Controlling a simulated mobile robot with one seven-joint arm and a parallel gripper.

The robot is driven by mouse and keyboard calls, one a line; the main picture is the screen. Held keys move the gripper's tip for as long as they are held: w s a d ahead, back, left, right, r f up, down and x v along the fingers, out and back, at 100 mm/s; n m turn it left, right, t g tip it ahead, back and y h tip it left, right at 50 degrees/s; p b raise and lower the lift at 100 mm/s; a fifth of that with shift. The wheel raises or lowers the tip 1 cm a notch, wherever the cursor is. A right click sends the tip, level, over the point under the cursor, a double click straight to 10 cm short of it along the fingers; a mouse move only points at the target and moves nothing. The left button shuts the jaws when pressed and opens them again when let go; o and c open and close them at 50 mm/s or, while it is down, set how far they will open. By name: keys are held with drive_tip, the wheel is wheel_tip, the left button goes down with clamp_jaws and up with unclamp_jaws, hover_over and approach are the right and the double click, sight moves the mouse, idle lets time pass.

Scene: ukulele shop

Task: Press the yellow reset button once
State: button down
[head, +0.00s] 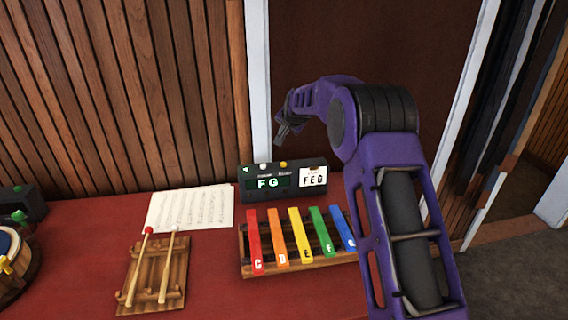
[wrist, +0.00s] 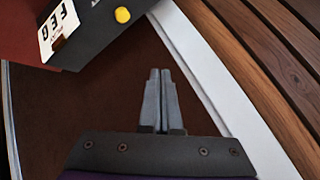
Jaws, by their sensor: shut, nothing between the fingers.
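My gripper (head: 281,138) is shut and empty. In the head view it appears above the box and the button. In the wrist view its fingertips (wrist: 160,72) are together, below and right of the button, and apart from it.
A white button (head: 263,165) sits left of the yellow one. A xylophone with coloured bars (head: 276,237) stands before the box. Sheet music (head: 190,207) and a wooden rack with two mallets (head: 158,275) lie left on the red table (head: 75,220). A wood-slat wall (head: 120,90) stands behind.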

drive_tip(key=shift+f+b, duration=2.4)
drive_tip(key=shift+f, duration=2)
drive_tip(key=shift+f, duration=0.15)
drive_tip(key=shift+f+b, duration=0.3)
drive_tip(key=shift+b, duration=0.1)
drive_tip(key=shift+f+b, duration=0.4)
drive_tip(key=shift+f, duration=0.15)
drive_tip(key=shift+r, duration=0.1)
drive_tip(key=shift+r+p, duration=0.5)
drive_tip(key=shift+r, duration=0.4)
drive_tip(key=shift+r, duration=0.1)
drive_tip(key=shift+r+p, duration=1.35)
drive_tip(key=shift+r, duration=1.05)
